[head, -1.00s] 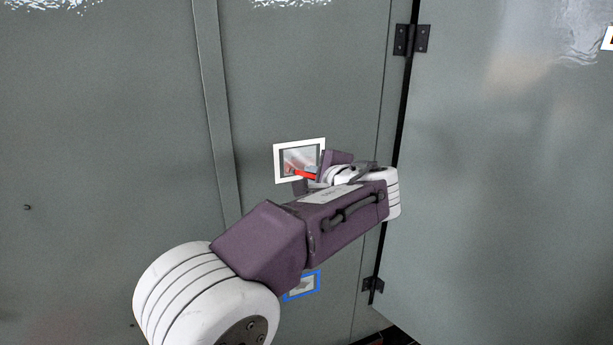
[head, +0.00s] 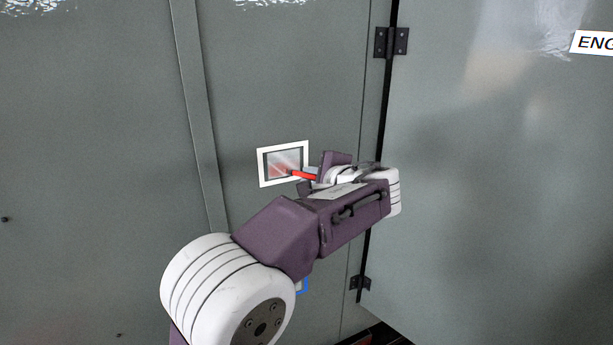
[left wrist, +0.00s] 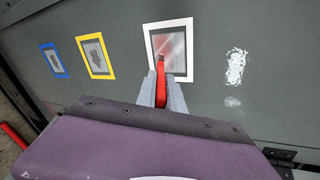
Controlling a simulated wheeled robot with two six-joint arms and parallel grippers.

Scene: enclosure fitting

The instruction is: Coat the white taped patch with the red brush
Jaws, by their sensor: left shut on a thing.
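The white taped patch (head: 262,169) is a white frame on the grey enclosure wall, around a shiny grey area with a reddish smear in its lower left part. It also shows in the left wrist view (left wrist: 190,75), with red across its upper left and middle. My left gripper (head: 313,178) is shut on the red brush (head: 303,175), just right of the patch. The brush also shows between the fingers in the left wrist view (left wrist: 160,90), its tip over the patch; I cannot tell if it touches. My right gripper is not in view.
A yellow taped patch (left wrist: 82,59) and a blue taped patch (left wrist: 44,62) lie in line with the white one, each with a dark spot. A whitish rough mark (left wrist: 236,66) is on its other side. A hinged panel (head: 490,180) stands at the right.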

